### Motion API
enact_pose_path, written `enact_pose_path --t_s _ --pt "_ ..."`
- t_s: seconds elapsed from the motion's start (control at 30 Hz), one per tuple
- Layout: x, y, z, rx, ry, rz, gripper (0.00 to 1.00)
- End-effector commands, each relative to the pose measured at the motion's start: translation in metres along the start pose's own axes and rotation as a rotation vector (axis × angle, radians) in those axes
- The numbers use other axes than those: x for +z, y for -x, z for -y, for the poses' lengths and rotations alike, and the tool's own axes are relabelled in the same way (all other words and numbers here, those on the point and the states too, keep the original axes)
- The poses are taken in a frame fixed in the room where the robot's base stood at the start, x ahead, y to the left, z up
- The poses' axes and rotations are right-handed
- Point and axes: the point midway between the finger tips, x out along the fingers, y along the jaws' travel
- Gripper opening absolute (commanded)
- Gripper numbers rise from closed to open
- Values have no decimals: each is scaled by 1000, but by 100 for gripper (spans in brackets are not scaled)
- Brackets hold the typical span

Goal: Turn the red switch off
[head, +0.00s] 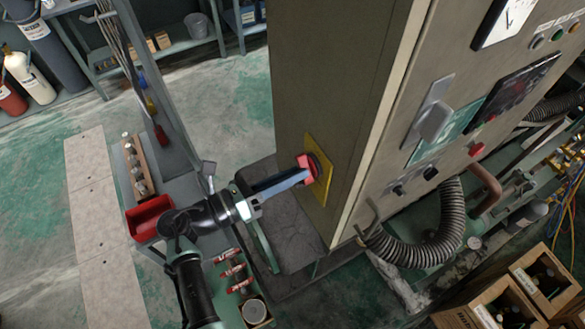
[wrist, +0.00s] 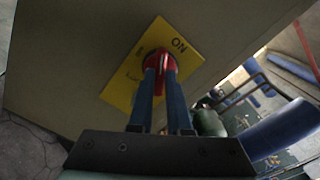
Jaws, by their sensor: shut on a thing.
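The red switch (head: 311,168) sits on a yellow plate (head: 320,150) on the side of a tall beige cabinet (head: 335,60). In the wrist view the red switch (wrist: 157,62) shows between and just beyond my fingertips, on the yellow plate (wrist: 178,38) marked "ON" at its upper right. Other lettering on the plate's left is too small to read. My gripper (head: 305,175) reaches the switch from the left, and its blue fingers are shut on it. The fingers hide part of the switch in the wrist view (wrist: 158,72).
A ribbed hose (head: 430,235) curves below the cabinet's front panel. Wooden crates (head: 500,300) stand at the lower right. Open floor (head: 45,190) is at the far left.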

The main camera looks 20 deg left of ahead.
Motion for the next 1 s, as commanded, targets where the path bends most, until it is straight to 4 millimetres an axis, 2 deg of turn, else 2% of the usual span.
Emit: enact_pose_path --t_s 0.2,0.57,0.8,1.0 --pt "3 2 -1 3 163 8 0" --pt "3 2 -1 3 205 9 0" --pt "3 2 -1 2 473 9 0" --pt "3 2 -1 2 563 9 0"
